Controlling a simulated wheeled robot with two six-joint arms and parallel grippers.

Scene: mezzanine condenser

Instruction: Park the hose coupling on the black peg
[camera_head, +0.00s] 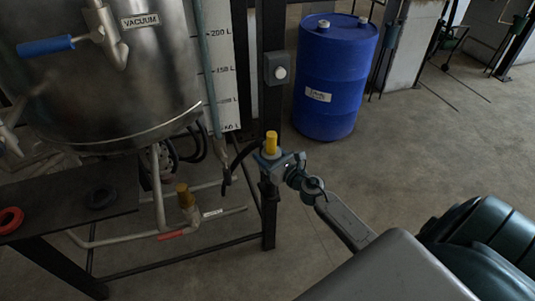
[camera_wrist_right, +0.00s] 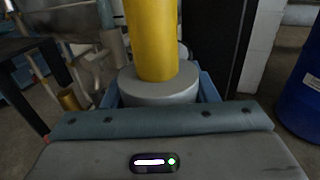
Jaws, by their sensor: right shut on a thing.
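The hose coupling, a yellow cylinder with a grey collar (camera_head: 271,143), stands upright in my right gripper (camera_head: 272,160), in front of the dark post. In the right wrist view the yellow part (camera_wrist_right: 153,40) rises above the grey collar (camera_wrist_right: 158,86), which sits between the blue-grey jaws. The gripper is shut on it. A black hose (camera_head: 240,156) curves down to the left beside the coupling; where it joins is hidden. I cannot make out the black peg for certain. My left gripper is not in view.
A steel vacuum tank (camera_head: 100,80) stands on the dark frame at left. A red ring (camera_head: 10,220) and black ring (camera_head: 102,197) lie on a dark shelf. A blue drum (camera_head: 335,75) stands behind; the floor at right is open.

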